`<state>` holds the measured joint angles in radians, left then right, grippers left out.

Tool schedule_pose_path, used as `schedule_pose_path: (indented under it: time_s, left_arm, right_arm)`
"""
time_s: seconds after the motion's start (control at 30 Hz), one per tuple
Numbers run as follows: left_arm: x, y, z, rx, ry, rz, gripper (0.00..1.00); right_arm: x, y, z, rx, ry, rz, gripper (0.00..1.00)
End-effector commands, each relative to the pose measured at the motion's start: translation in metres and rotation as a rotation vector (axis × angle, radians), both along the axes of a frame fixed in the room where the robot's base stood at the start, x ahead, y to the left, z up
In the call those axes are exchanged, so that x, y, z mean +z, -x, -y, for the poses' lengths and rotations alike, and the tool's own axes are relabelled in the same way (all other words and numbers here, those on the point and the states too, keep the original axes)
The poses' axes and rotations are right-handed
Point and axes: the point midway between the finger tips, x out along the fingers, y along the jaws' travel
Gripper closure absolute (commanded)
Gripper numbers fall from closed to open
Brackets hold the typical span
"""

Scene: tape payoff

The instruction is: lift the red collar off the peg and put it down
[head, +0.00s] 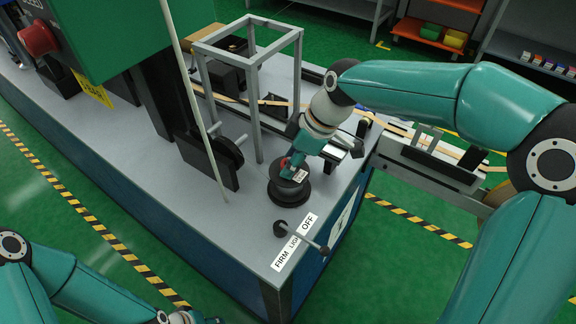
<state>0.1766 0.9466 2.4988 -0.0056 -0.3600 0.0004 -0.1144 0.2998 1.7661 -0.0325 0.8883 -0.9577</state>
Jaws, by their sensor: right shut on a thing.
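A small patch of the red collar (284,163) shows at the tip of my right gripper (291,168), above a black spool-like reel (288,191) near the bench's front right corner. My right gripper points down and is shut on the red collar. The jaws hide most of the collar and the peg, so I cannot tell whether the collar is still around the peg. The end of my left arm (182,317) is at the bottom edge, away from the bench; its fingers are cut off.
A grey open frame (258,100) stands behind the reel on the grey bench (240,215). A lever (301,239) with labels OFF, LIGHT and FIRM is in front. A slanted pale rod (190,90) and a black block (207,160) stand to the left.

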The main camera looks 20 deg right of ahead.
Motion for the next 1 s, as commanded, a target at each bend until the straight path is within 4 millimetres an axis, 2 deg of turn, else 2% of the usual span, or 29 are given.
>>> schedule_pose_path:
  time_s: [0.27, 0.47, 0.57, 0.77, 1.0]
  left_arm:
    - [0.000, 0.000, 0.000, 0.000, 0.000, 0.000, 0.60]
    - [0.001, 0.000, 0.000, 0.000, 0.000, 0.000, 0.60]
    - [0.002, 0.000, 0.000, 0.000, 0.000, 0.000, 0.60]
    - [0.006, 0.000, 0.000, 0.000, 0.000, 0.000, 0.60]
    - [0.014, 0.000, 0.000, 0.000, 0.000, 0.000, 0.60]
  right_arm:
    - [0.003, 0.000, 0.000, 0.000, 0.000, 0.001, 0.97]
    - [0.017, -0.001, 0.000, 0.000, 0.000, 0.004, 0.97]
    - [0.030, -0.001, 0.000, 0.000, -0.001, 0.004, 0.97]
    - [0.070, -0.001, 0.000, -0.001, -0.001, 0.006, 0.97]
    - [0.133, -0.001, 0.000, -0.001, -0.002, 0.007, 0.97]
